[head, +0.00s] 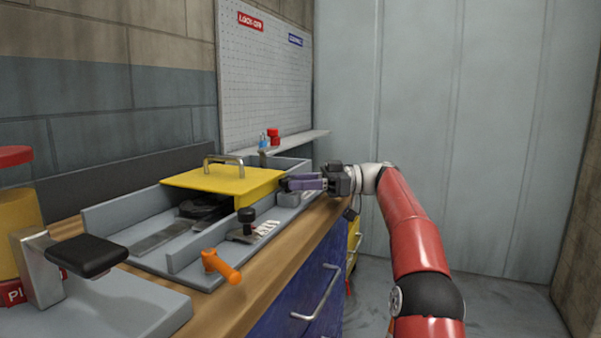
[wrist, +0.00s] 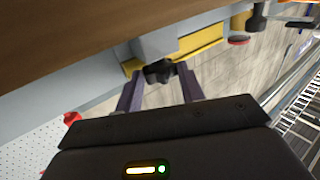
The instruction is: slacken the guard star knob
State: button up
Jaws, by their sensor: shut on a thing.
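The black star knob (wrist: 160,72) shows in the wrist view between my two purple fingers, against a grey block and the yellow guard. My gripper (wrist: 160,74) is shut on it. The guard is a flat plate with a metal handle (head: 225,162) on top, lying over the grey runout table.
A second black knob (head: 246,214) stands on a plate with a scale near the front rail. An orange lever (head: 222,267) sticks out at the front edge. A black pad on a metal arm (head: 88,255) is at the left. A red-capped item (head: 273,137) stands behind.

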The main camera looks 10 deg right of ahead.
dwell(0.3)
jog(key=o, duration=1)
jog(key=shift+c, duration=0.2)
